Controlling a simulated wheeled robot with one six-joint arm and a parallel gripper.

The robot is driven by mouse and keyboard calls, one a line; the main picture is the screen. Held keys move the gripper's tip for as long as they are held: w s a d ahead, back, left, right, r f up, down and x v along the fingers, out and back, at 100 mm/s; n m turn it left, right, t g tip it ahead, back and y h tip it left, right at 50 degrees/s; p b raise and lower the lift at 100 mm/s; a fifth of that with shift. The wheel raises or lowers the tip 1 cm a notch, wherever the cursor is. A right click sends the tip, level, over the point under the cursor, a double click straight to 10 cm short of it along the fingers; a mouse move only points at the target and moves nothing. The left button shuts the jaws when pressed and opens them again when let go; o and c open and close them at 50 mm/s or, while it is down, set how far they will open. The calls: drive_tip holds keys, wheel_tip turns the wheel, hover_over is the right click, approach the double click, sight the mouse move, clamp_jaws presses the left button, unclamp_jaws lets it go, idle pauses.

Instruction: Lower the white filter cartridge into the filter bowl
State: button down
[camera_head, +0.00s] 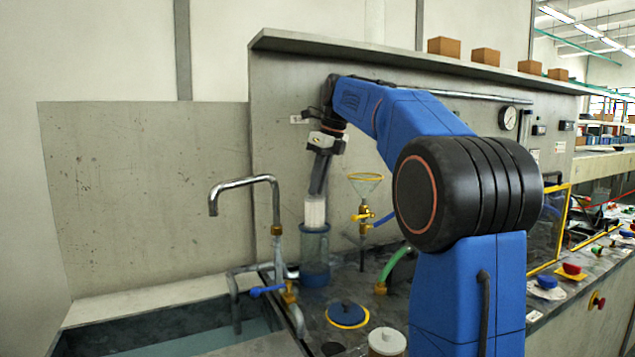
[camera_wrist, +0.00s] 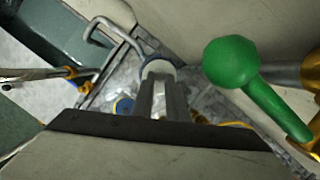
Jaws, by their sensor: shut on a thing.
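The white filter cartridge (camera_head: 315,212) is upright, with its ribbed upper part showing above the rim of the bluish, see-through filter bowl (camera_head: 314,250). Its lower part appears to be inside the bowl. My gripper (camera_head: 318,190) comes down from above and is shut on the cartridge's top. In the wrist view, my gripper's fingers (camera_wrist: 159,88) meet over the white cartridge top (camera_wrist: 157,68). The bowl is mostly hidden there behind the cartridge and fingers. How deep the cartridge sits in the bowl is hard to tell.
A chrome tap (camera_head: 245,185) stands left of the bowl, over a sink. A yellow-rimmed funnel with a brass valve (camera_head: 364,212) stands to its right. A blue cap on a yellow ring (camera_head: 347,314) and a white-lidded jar (camera_head: 386,341) are in front. A green handle (camera_wrist: 232,65) looms close in the wrist view.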

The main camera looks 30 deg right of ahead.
sight(318, 222)
drive_tip(key=shift+f, duration=5.7)
drive_tip(key=c, duration=1.7)
unclamp_jaws()
drive_tip(key=shift+c, duration=1)
drive_tip(key=shift+r, duration=6)
